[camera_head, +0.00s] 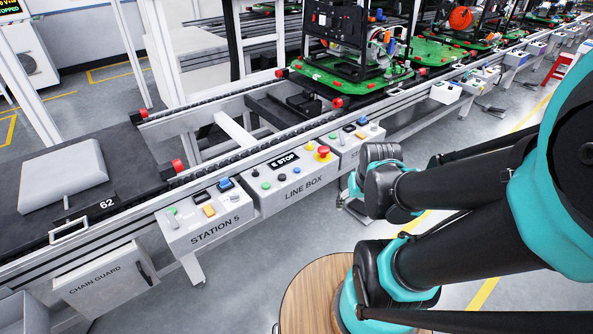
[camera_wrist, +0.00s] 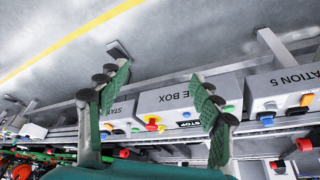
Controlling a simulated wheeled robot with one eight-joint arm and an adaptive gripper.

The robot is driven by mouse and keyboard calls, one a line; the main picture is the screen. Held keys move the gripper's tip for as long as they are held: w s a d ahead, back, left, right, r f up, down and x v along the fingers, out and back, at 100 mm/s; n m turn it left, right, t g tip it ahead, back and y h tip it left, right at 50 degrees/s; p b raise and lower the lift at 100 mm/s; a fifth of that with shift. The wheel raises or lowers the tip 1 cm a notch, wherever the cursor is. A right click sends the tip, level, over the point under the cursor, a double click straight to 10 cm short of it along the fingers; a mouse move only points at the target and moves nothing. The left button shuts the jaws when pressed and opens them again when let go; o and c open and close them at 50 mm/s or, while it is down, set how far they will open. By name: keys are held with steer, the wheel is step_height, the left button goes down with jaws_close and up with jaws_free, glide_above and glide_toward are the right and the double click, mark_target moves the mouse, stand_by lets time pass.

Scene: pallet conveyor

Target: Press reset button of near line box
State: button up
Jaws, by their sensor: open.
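The line box (camera_head: 292,190) is a light grey sloped control box on the conveyor's near side. Its top has an E STOP label (camera_head: 284,160), a red mushroom button on yellow (camera_head: 323,151) and several small buttons, including a green one (camera_head: 266,185). No reset label is readable. In the wrist view the line box (camera_wrist: 160,101) appears upside down between my fingers, its red button (camera_wrist: 152,121) left of middle. My gripper (camera_wrist: 158,88) is open and empty, apart from the box, with green ribbed pads. In the head view I cannot make out the fingers.
The STATION 5 box (camera_head: 208,225) is left of the line box; another station box (camera_head: 352,143) is close on its right. Green pallets (camera_head: 345,78) carry assemblies on the conveyor. A round wooden stool top (camera_head: 310,295) is below. Grey floor is open in front.

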steer(key=shift+c, duration=0.3)
jaws_close()
stand_by(1.3)
